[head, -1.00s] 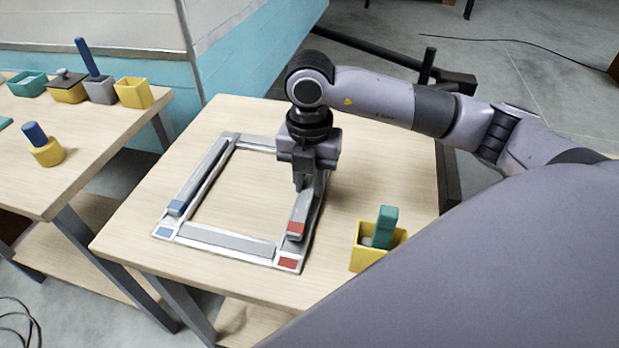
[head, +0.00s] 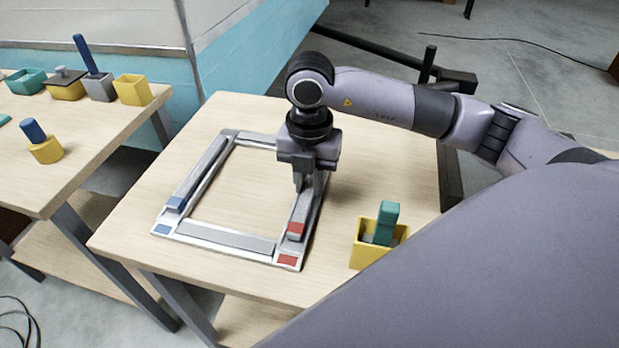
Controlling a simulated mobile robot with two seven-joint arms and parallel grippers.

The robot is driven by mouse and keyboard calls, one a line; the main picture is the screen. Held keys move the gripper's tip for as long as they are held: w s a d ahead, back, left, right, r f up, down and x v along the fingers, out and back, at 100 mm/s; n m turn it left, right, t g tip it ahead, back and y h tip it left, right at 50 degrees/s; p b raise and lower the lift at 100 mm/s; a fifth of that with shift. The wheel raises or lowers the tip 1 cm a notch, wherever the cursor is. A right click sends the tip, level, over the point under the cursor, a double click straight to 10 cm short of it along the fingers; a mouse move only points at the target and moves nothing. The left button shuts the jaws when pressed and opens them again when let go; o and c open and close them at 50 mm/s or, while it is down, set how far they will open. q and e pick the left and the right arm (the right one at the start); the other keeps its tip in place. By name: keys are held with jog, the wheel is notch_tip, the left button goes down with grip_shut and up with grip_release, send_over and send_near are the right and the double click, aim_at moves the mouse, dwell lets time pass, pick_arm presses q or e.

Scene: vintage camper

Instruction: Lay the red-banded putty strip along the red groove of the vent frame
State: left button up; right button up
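The vent frame (head: 161,222) lies flat on the table, with a red mark (head: 287,260) at its near right corner and a blue mark at its near left corner. The grey red-banded putty strip (head: 301,212) lies along the frame's right side, its red end towards the red mark. I cannot tell if it is fully down in the groove. My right gripper (head: 308,184) points down over the strip's far part, with its fingertips at or very near it. The gripper's body hides the strip's far end, and the finger gap is unclear. My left gripper is out of view.
A blue-banded strip (head: 192,181) lies along the frame's left side. A yellow box (head: 367,254) with a teal block (head: 386,223) stands right of the frame. A second table (head: 80,150) at left holds several small containers. The table's near left area is clear.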

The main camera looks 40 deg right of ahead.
jog(key=o, duration=0.5)
jog(key=shift+r, duration=3.6)
jog(key=shift+s, duration=0.1)
